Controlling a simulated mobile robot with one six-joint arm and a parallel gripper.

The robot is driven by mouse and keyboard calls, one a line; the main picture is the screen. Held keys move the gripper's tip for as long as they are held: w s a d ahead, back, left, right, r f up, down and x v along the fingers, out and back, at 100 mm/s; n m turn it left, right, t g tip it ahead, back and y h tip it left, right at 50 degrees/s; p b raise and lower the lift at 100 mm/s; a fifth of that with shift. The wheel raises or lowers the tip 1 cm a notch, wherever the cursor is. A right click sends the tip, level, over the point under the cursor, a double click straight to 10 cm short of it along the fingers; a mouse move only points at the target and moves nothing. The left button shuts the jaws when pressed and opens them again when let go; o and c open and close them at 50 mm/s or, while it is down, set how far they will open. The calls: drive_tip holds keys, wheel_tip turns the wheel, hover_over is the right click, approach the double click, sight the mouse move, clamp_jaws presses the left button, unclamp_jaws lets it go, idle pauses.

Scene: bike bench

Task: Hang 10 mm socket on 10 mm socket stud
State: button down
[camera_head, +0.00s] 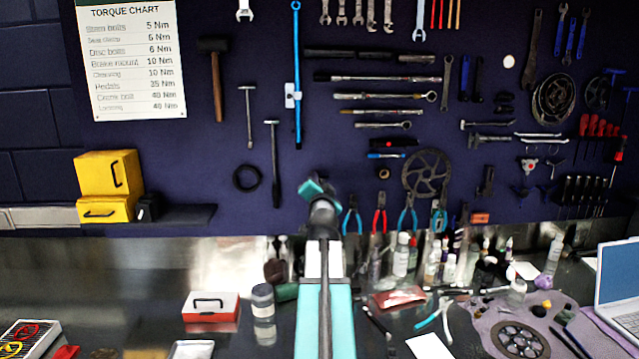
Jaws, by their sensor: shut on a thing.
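My arm reaches up from the bottom middle towards the dark blue tool wall (340,140). My gripper (319,187) is at its far end, in front of the wall and above the bench. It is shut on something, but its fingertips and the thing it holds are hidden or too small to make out. I cannot pick out the 10 mm socket or the 10 mm socket stud among the small items here.
Pliers (379,213) hang just right of my gripper, and a long T-handle (274,165) hangs to its left. A blue bar tool (296,75) hangs above. Bottles (401,256) and a red-and-white box (211,308) stand on the metal bench. A laptop (618,285) is at the right edge.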

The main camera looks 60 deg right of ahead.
drive_tip(key=shift+w+a+f, duration=0.1)
drive_tip(key=shift+w+f, duration=0.1)
drive_tip(key=shift+w, duration=0.05)
drive_tip(key=c, duration=1.9)
unclamp_jaws()
drive_tip(key=o, duration=0.4)
drive_tip(key=shift+w+f, duration=0.1)
drive_tip(key=shift+w, duration=0.1)
drive_tip(key=shift+c, duration=0.2)
drive_tip(key=shift+s, duration=0.25)
drive_tip(key=b+v, duration=0.4)
drive_tip(key=v, duration=0.4)
drive_tip(key=shift+s+a, duration=0.25)
drive_tip(key=shift+a, duration=0.1)
